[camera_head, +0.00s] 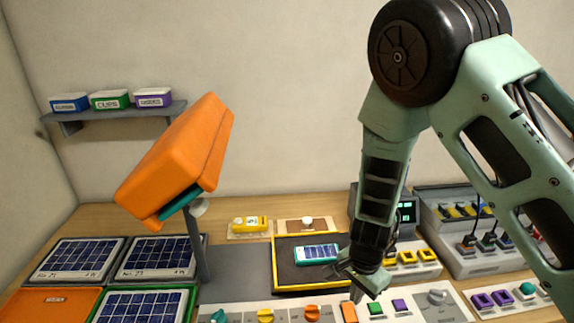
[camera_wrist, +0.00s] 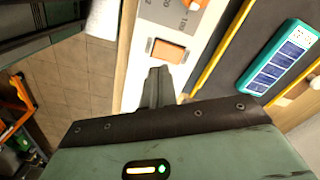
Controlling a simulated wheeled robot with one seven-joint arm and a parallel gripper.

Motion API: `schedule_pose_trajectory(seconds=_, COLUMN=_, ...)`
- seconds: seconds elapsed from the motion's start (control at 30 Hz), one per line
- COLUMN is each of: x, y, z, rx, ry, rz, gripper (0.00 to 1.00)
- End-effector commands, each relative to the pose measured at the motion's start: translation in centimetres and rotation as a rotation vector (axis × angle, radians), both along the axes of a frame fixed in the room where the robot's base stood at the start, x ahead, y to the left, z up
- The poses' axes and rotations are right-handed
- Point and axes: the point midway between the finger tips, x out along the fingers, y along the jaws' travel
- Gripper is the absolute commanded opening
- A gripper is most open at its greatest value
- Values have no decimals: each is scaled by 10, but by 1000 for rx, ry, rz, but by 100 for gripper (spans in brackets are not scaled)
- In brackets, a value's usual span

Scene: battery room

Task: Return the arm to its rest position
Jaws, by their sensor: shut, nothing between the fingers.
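My green arm fills the right side of the head view and bends down to the bench. My gripper (camera_head: 366,286) is low over the front control panel (camera_head: 333,311), close to an orange rocker switch (camera_head: 349,312). Its fingers are shut with nothing between them. In the wrist view the closed fingertips (camera_wrist: 158,82) point toward the orange switch (camera_wrist: 167,50); I cannot tell whether they touch it.
A teal solar cell (camera_head: 318,253) lies on a dark, yellow-edged tray (camera_head: 300,287) left of my gripper. An orange lamp (camera_head: 178,160) overhangs the left. Solar panels (camera_head: 75,259) lie at left. A grey charger unit (camera_head: 462,255) stands at right.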

Motion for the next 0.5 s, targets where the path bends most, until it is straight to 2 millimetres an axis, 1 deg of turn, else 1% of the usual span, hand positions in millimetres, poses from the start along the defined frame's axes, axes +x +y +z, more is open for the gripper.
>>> schedule_pose_trajectory(seconds=0.07, x=-6, y=15, z=8, rx=41, ry=4, rz=69, gripper=0)
schedule_pose_trajectory(seconds=0.17, x=-22, y=41, z=27, rx=113, ry=12, rz=226, gripper=0)
schedule_pose_trajectory(seconds=0.2, x=-31, y=52, z=37, rx=143, ry=15, rz=309, gripper=0)
schedule_pose_trajectory(seconds=0.27, x=-48, y=68, z=53, rx=186, ry=13, rz=449, gripper=0)
schedule_pose_trajectory(seconds=0.3, x=-59, y=76, z=64, rx=210, ry=8, rz=546, gripper=0)
schedule_pose_trajectory(seconds=0.37, x=-78, y=86, z=80, rx=234, ry=0, rz=698, gripper=0)
schedule_pose_trajectory(seconds=0.4, x=-91, y=90, z=90, rx=244, ry=-7, rz=799, gripper=0)
schedule_pose_trajectory(seconds=0.47, x=-111, y=93, z=102, rx=248, ry=-19, rz=953, gripper=0)
schedule_pose_trajectory(seconds=0.5, x=-125, y=93, z=110, rx=242, ry=-26, rz=1056, gripper=0)
